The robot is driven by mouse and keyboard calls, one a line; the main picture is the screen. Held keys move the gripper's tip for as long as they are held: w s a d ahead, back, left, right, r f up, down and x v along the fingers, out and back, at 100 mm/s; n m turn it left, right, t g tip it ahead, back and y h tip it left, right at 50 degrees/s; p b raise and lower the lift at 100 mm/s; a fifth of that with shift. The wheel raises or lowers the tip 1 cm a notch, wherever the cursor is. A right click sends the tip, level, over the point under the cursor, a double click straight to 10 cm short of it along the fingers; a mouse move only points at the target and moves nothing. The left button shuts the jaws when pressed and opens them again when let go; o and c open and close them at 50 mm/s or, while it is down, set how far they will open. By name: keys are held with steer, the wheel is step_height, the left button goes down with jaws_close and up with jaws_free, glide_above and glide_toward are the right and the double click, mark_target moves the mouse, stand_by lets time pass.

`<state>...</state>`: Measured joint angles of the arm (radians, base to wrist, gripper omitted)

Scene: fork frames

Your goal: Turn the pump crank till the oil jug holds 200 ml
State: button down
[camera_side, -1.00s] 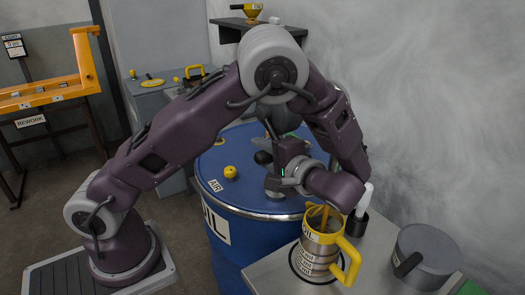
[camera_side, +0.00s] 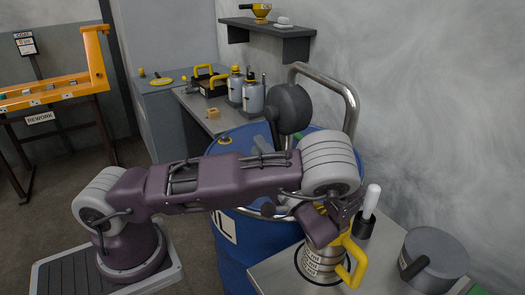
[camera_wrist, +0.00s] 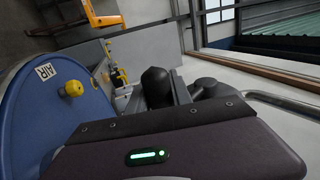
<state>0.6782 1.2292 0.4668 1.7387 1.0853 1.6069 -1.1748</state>
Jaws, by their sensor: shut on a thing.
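The oil jug (camera_side: 322,262), steel with a yellow rim and yellow handle, stands upright on the bench at the front. My wrist covers its mouth, so the oil level and scale are hidden. The pump has a dark round housing (camera_side: 290,108) and a bent steel pipe (camera_side: 352,98) above the blue oil drum (camera_side: 228,256). In the wrist view my gripper (camera_wrist: 168,88) is shut at a black knob (camera_wrist: 157,84), which looks like the crank's grip. In the side view my arm mostly hides the gripper and crank.
A black holder with a white-handled tool (camera_side: 369,203) and a grey lidded pot (camera_side: 436,259) stand right of the jug. A yellow knob (camera_wrist: 72,88) sits on the drum top by the AIR label. Bottles (camera_side: 252,95) stand on the back bench, below a wall shelf (camera_side: 268,28).

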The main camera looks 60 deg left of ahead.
stand_by(0.4)
steer(key=c, duration=1.1)
jaws_free()
steer(key=shift+c, duration=0.2)
steer(key=v, duration=0.7)
steer(key=shift+c, duration=0.2)
